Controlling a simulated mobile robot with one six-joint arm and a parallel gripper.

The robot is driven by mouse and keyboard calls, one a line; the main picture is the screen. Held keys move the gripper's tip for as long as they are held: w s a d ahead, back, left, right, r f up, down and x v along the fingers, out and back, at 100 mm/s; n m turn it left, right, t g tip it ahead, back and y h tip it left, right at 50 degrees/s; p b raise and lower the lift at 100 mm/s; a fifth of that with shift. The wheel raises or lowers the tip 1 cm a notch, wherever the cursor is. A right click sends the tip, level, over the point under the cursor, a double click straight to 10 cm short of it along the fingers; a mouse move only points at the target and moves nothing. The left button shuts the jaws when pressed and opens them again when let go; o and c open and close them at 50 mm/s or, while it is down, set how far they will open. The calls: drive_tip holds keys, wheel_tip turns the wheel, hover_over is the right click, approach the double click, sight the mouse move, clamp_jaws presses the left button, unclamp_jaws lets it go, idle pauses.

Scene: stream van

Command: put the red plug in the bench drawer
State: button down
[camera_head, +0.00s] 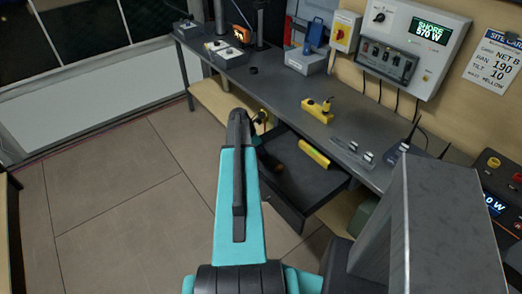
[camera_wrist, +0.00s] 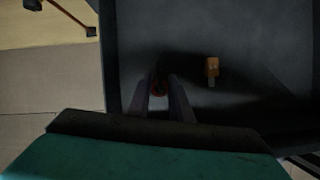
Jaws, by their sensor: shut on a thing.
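Shadow and the fingers hide most of the plug. The open bench drawer (camera_wrist: 255,107) lies below the fingers in the wrist view, and I cannot tell how far above its floor the plug is. In the head view the drawer (camera_head: 318,185) is pulled out from the bench, and my arm partly covers its left side. The fingertips are not clear there.
The wrist view shows an orange piece with a grey tip (camera_wrist: 212,68) right of the fingers. On the bench (camera_head: 270,90) are a yellow block (camera_head: 318,108) and a grey box with a blue top (camera_head: 306,62). Floor at left is clear.

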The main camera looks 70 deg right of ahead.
drive_tip(key=shift+f, duration=0.1)
drive_tip(key=c, duration=1.6)
unclamp_jaws()
drive_tip(key=shift+b+v, duration=1.45)
drive_tip(key=shift+v, duration=4.65)
